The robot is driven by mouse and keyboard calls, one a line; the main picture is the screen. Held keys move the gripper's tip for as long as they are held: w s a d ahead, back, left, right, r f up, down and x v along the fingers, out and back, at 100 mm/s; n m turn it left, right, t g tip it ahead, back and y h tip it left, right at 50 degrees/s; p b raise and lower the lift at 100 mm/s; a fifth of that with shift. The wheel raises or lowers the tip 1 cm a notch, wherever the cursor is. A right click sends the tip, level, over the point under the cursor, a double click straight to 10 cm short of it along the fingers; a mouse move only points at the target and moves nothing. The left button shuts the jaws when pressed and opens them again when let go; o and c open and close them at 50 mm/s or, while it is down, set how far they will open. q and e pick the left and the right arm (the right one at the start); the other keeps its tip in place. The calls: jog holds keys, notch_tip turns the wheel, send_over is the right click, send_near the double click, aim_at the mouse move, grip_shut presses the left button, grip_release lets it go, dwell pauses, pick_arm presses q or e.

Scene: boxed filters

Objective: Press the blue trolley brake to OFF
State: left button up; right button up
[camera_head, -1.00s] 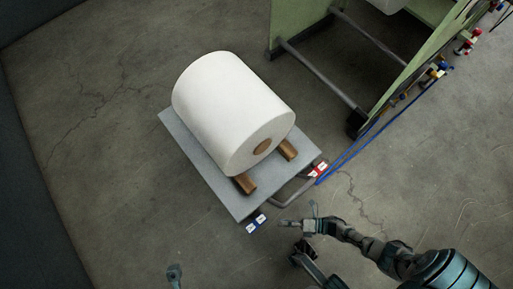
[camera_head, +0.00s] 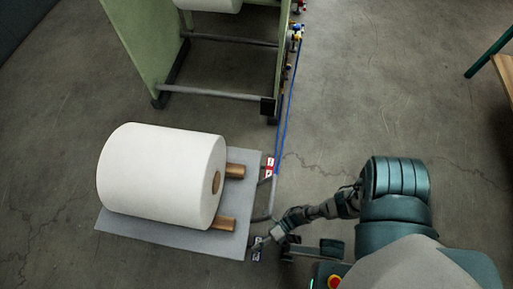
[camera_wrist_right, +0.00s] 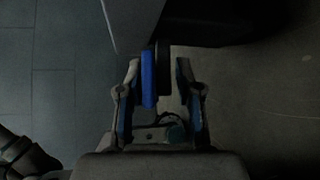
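The trolley (camera_head: 120,226) is a grey flat platform at left in the head view, carrying a large white roll (camera_head: 155,175). At its near right corner is a blue and white label (camera_head: 257,254), partly covered by my right gripper (camera_head: 264,240). The blue brake pedal (camera_wrist_right: 148,78) shows in the right wrist view as an upright blue bar beside a dark wheel. My right gripper (camera_wrist_right: 157,80) is open, one finger on each side of the pedal; I cannot tell whether it touches. My left gripper is out of view.
A red and white label (camera_head: 270,166) marks the trolley's other right corner, near its grey handle. A green machine frame (camera_head: 140,45) stands behind, with blue tubing (camera_head: 286,115) along its right side. Open floor lies right of it; a wooden table edge (camera_head: 505,78) shows far right.

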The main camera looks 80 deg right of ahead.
jog(key=shift+d, duration=0.1)
grip_shut()
jog(key=shift+d+f, duration=0.2)
jog(key=shift+m, duration=0.4)
jog(key=shift+d, duration=0.15)
jog(key=shift+o, duration=2.4)
grip_release()
jog(key=shift+t+y, duration=0.3)
